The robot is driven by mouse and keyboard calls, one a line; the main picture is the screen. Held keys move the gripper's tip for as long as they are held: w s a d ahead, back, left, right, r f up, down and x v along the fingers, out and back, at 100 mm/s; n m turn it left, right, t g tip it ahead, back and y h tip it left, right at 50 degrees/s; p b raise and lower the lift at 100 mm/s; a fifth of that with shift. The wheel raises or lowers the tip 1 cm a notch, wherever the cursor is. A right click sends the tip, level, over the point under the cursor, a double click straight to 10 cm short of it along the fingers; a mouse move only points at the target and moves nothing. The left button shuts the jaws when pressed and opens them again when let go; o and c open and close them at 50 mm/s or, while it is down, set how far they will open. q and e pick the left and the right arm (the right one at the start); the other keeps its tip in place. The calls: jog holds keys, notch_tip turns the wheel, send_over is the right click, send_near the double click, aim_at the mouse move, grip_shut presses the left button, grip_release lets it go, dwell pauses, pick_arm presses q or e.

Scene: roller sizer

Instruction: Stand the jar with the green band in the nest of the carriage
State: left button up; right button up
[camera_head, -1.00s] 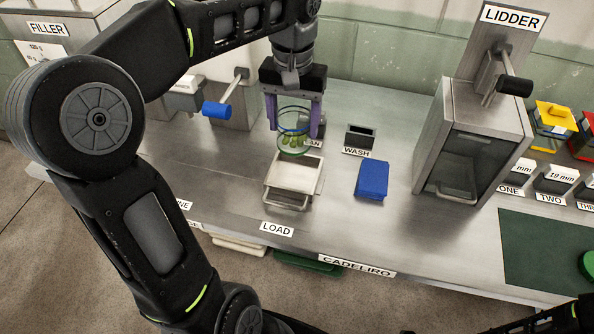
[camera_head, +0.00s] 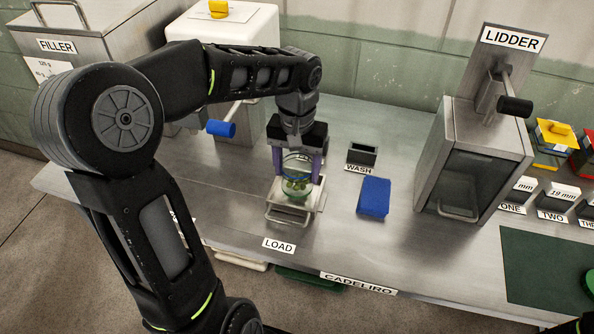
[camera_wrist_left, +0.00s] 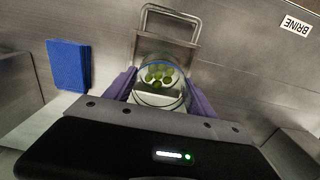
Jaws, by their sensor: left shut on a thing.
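A clear glass jar (camera_head: 296,187) with green pieces inside is upright between the purple fingers of my left gripper (camera_head: 297,170), which is shut on it. A blue line shows around the jar; I cannot make out a green band clearly. The pale carriage (camera_head: 313,203) with a wire handle lies directly under the jar, behind the LOAD label. Jar and fingers hide the nest, and I cannot tell whether the jar touches it. The left wrist view also shows the jar (camera_wrist_left: 160,80) between both fingers, with the carriage handle (camera_wrist_left: 170,10) beyond it. My right gripper is not in view.
A blue cloth or block (camera_head: 374,196) lies right of the carriage, with the WASH box (camera_head: 362,153) behind it. The LIDDER machine (camera_head: 470,150) stands further right. A blue-knobbed lever (camera_head: 221,128) sticks out at left. The steel bench front is mostly clear.

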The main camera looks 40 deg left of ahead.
pick_arm(q)
jog(key=shift+f, duration=0.7)
jog(key=shift+f, duration=0.25)
jog(key=o, duration=1.5)
jog(key=shift+r, duration=0.1)
jog(key=shift+c, duration=0.2)
jog(key=shift+r, duration=0.1)
notch_tip(320, 180, up, 12)
